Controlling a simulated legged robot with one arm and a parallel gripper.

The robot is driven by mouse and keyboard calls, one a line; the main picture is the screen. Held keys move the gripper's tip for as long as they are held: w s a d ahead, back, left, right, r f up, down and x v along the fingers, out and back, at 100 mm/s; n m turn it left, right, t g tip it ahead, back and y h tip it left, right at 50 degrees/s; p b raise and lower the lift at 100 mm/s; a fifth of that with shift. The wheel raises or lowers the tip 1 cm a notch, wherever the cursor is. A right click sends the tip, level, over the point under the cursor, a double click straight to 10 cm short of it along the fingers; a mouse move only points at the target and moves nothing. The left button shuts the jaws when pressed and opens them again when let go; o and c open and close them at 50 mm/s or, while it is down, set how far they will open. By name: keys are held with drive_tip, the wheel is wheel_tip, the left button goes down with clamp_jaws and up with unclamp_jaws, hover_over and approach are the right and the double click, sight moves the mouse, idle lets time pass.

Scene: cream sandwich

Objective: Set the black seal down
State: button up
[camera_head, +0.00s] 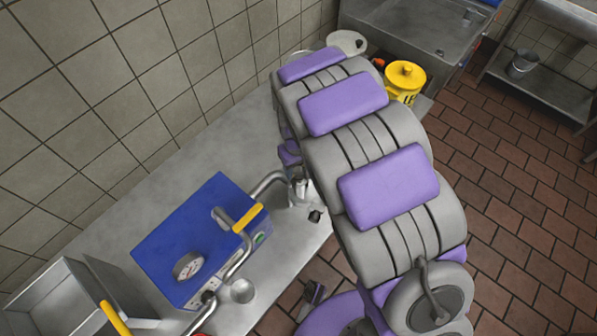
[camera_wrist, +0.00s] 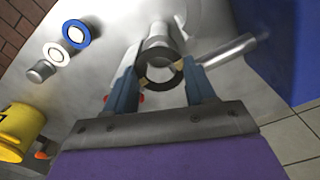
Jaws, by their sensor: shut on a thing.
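The black seal (camera_wrist: 160,88), a dark ring, is between the fingertips of my gripper (camera_wrist: 161,70) in the wrist view. Both fingers are shut on its sides. A round metal fitting (camera_wrist: 158,42) shows right behind and above the seal in the picture; I cannot tell whether they touch. In the head view my arm covers the middle, and I cannot make out the gripper's fingers or the seal.
A blue ring (camera_wrist: 76,34), a white ring (camera_wrist: 59,53) and a small metal cap (camera_wrist: 41,71) lie on the steel counter (camera_head: 150,215). A blue machine (camera_head: 195,235) with a gauge and pipes stands on it. A yellow bucket (camera_head: 405,82) is at the back.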

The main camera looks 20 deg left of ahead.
sight(299, 175)
drive_tip(key=shift+f, duration=1.45)
drive_tip(key=shift+f, duration=0.45)
drive_tip(key=o, duration=1)
drive_tip(key=shift+s, duration=0.1)
drive_tip(key=shift+r+b, duration=0.15)
drive_tip(key=shift+b, duration=0.25)
wheel_tip(299, 175, up, 18)
drive_tip(key=p, duration=0.4)
drive_tip(key=shift+f, duration=0.2)
drive_tip(key=shift+d, duration=0.15)
